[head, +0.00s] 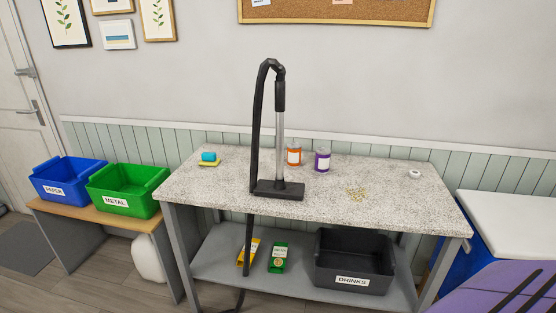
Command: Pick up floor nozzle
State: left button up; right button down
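The floor nozzle (280,190) is a flat dark-grey head resting on the speckled table (400,205) near its front edge, left of the middle. A silver tube (280,135) stands upright from it, topped by a black handle (279,95). A black hose (256,130) curves from the handle's top, down past the table's front edge towards the floor. Neither of my grippers is in the head view, and nothing touches the nozzle from above.
Behind the nozzle stand an orange can (294,155) and a purple can (322,161). The shelf below holds a dark crate (353,262). Blue (66,179) and green (127,188) bins stand left.

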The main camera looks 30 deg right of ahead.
aim_at(279, 189)
jog(key=z, duration=1.05)
